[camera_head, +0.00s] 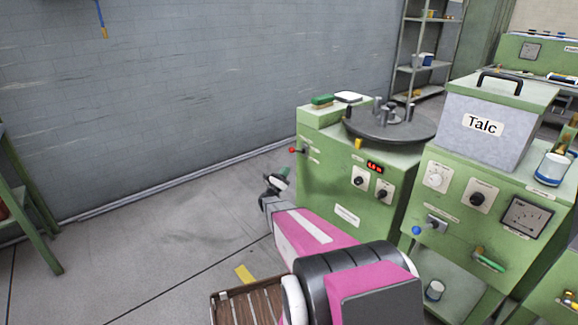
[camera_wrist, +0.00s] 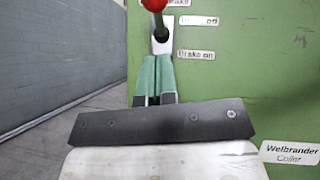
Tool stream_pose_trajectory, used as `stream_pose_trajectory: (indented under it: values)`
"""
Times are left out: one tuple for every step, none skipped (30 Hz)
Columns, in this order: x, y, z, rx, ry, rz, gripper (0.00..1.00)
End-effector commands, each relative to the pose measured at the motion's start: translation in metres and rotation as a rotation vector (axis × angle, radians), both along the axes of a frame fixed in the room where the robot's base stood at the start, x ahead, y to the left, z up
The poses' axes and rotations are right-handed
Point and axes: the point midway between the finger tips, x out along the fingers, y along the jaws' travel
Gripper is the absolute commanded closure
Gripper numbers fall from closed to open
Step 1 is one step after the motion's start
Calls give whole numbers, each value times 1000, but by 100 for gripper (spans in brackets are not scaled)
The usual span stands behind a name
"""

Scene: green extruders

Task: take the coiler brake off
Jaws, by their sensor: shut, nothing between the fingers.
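The coiler (camera_head: 335,185) is a green cabinet with a dark round turntable on top. Its brake lever has a red knob (camera_head: 292,150) that sticks out at the cabinet's upper left. In the wrist view the red knob (camera_wrist: 155,4) is cut by the top edge, with the metal lever stem (camera_wrist: 160,38) below it. My gripper (camera_head: 282,172) is shut and empty, below the knob in the head view. In the wrist view its green fingertips (camera_wrist: 157,57) overlap the stem's lower end; contact cannot be told.
A talc box (camera_head: 485,125) stands on a green control cabinet to the right. A brush (camera_head: 322,99) lies on the coiler's top. A wooden slatted crate (camera_head: 245,305) is at the bottom. The floor left of the coiler is clear up to the grey wall.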

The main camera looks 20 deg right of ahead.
Motion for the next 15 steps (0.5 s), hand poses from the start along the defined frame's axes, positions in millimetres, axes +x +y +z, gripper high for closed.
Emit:
stream_pose_trajectory:
  values:
    - [-5,8,-5,0,1,2,100]
    - [-7,12,-8,1,2,1,100]
    - [-10,17,-12,1,2,1,100]
    - [-12,21,-15,0,1,2,100]
    - [-14,25,-18,0,1,2,100]
    - [-17,30,-22,0,1,2,100]
    - [-19,34,-24,0,2,2,100]
    - [-20,37,-27,0,2,2,100]
    - [-22,40,-29,0,1,2,100]
    - [-24,42,-31,0,1,1,100]
    - [-25,44,-32,0,1,1,100]
    - [-26,46,-34,0,0,0,100]
    - [-27,47,-35,0,0,0,100]
    - [-27,48,-36,0,0,0,100]
    - [-28,49,-36,0,0,0,100]
